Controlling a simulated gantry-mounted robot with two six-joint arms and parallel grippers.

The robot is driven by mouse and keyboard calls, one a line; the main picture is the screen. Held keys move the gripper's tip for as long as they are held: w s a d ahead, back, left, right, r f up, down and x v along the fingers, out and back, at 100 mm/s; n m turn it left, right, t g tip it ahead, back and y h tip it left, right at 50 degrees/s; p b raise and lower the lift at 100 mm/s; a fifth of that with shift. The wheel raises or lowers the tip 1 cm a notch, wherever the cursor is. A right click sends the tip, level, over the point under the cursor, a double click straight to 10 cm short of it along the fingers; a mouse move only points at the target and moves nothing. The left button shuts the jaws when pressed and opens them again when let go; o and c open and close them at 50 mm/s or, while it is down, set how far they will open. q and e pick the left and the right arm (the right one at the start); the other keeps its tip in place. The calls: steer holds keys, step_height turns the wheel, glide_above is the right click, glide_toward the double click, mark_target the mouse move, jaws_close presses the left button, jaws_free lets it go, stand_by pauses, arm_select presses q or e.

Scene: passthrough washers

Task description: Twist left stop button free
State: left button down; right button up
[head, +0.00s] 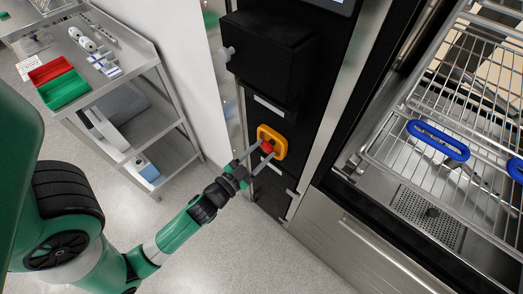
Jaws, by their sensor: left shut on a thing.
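The left stop button is a red knob (267,147) on a yellow-orange surround (280,139), mounted on the black panel left of the washer opening. My left gripper (262,155) reaches up to it from the lower left. Its two fingers are shut on the red knob, one on each side. The fingers cover part of the knob, so how far it is turned cannot be told. My right gripper is not in view.
A black box (268,55) juts from the panel above the button. The open washer chamber with a wire rack (440,120) and blue handles (438,141) is at right. A steel cart (150,75) with red and green trays stands at left.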

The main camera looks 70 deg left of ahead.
arm_select(q)
steer(key=shift+m, duration=1.1)
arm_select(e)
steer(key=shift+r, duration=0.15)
arm_select(q)
steer(key=shift+c, duration=1.4)
jaws_free()
